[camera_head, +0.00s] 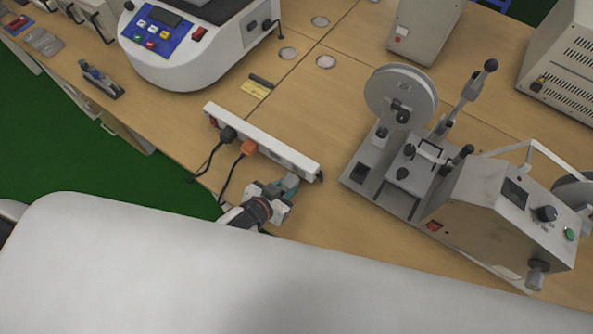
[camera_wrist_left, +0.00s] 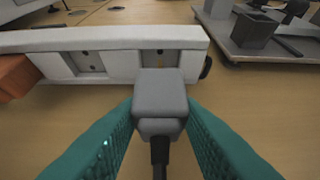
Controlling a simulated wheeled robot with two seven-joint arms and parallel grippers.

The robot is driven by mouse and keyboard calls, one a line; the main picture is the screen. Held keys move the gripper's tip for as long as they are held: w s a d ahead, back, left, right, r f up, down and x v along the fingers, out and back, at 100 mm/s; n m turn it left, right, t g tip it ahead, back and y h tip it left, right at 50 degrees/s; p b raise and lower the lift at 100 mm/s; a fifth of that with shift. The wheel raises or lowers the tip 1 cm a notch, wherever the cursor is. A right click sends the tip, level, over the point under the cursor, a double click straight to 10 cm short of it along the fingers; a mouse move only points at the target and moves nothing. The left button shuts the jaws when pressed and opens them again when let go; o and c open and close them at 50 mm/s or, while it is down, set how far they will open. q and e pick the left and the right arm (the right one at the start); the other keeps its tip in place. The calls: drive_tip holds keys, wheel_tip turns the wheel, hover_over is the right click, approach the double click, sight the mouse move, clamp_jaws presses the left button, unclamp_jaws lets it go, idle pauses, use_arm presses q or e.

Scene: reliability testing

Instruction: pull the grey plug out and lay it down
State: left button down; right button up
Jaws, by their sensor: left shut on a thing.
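The grey plug (camera_wrist_left: 160,93) sits between the teal fingers of my left gripper (camera_wrist_left: 160,112) in the left wrist view, its dark cable running down towards the camera. In the head view my left gripper (camera_head: 284,188) is shut on it beside the near long side of the white power strip (camera_head: 213,107), close to the strip's right end. The strip also shows in the left wrist view (camera_wrist_left: 115,40). The plug's front overlaps the rightmost socket there; I cannot tell whether its pins are in or just clear. My right gripper is not in view.
A black plug (camera_head: 228,133) and an orange plug (camera_head: 248,148) sit in the strip further left. A grey machine with a reel (camera_head: 402,95) stands to the right. Bare wooden table (camera_head: 325,215) lies between it and my gripper. The table's near edge is close on the left.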

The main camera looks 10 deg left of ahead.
use_arm(q)
drive_tip(key=shift+s+a, duration=0.15)
drive_tip(key=shift+s, duration=0.1)
drive_tip(key=shift+s+a+p, duration=0.2)
drive_tip(key=shift+s+p, duration=0.1)
drive_tip(key=shift+s, duration=0.35)
drive_tip(key=shift+s+p, duration=0.15)
drive_tip(key=shift+p, duration=0.15)
drive_tip(key=shift+f+b, duration=0.9)
drive_tip(key=shift+f, duration=0.65)
idle(0.3)
drive_tip(key=c, duration=0.9)
unclamp_jaws()
drive_tip(key=shift+s+a+r, duration=0.1)
drive_tip(key=v, duration=1.1)
drive_tip(key=shift+s+a+r, duration=0.1)
drive_tip(key=shift+s+r, duration=0.15)
drive_tip(key=shift+r, duration=0.05)
